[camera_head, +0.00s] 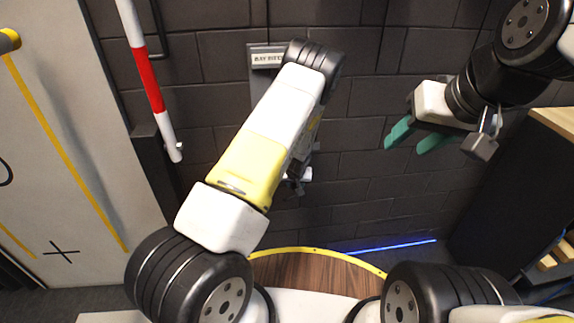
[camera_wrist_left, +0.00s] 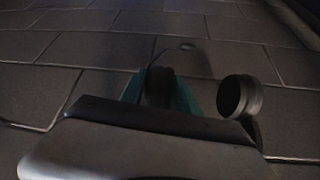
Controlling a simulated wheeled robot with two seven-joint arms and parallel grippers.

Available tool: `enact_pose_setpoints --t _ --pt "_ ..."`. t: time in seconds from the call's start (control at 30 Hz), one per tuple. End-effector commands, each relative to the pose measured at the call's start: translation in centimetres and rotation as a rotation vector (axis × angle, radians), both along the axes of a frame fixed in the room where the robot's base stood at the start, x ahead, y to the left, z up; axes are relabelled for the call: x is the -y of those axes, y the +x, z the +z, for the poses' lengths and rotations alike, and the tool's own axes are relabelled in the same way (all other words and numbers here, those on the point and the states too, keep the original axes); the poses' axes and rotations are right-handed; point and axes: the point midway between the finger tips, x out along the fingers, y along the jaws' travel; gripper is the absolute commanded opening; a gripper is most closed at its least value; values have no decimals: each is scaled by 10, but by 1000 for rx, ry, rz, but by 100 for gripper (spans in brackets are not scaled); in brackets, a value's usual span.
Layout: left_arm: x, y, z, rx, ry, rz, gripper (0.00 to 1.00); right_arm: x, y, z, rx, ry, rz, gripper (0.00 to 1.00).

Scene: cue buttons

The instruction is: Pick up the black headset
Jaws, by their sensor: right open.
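In the left wrist view, a dark round piece (camera_wrist_left: 240,95), looking like an ear cup of the black headset, sits right of my left gripper (camera_wrist_left: 160,85). Another dark part lies between its two teal fingers, and a thin boom rises above them. The fingers stand apart around that part; I cannot tell whether they press on it. In the head view my left forearm hides most of this gripper, and the headset cannot be made out. My right gripper (camera_head: 406,142) is open and empty at the upper right, in front of the dark wall.
A grey sign plate (camera_head: 263,58) is on the dark block wall (camera_head: 375,100) behind my left arm. A red and white pole (camera_head: 147,75) stands to the left. A dark cabinet (camera_head: 500,200) with a wooden top is at the right. Open space lies between my arms.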

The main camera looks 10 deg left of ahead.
Motion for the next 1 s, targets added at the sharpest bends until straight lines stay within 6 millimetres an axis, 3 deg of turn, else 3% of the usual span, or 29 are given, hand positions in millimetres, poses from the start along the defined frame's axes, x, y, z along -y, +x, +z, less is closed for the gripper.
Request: enact_pose_setpoints --t 0.03,0.13,0.47,0.67,0.77,1.0 --pt "0 0 0 0 0 0 18 0 0 0 0 0 0 46" --pt "0 0 0 0 0 0 0 0 0 0 0 0 0 46" --pt "0 0 1 1 0 0 0 0 0 0 0 0 0 46" --pt "1 -10 12 2 -1 0 0 0 0 0 0 0 0 46" --pt "3 -23 20 1 0 -2 0 0 0 0 0 0 0 46" --pt "7 -76 48 0 -1 0 0 0 0 0 0 0 0 46"
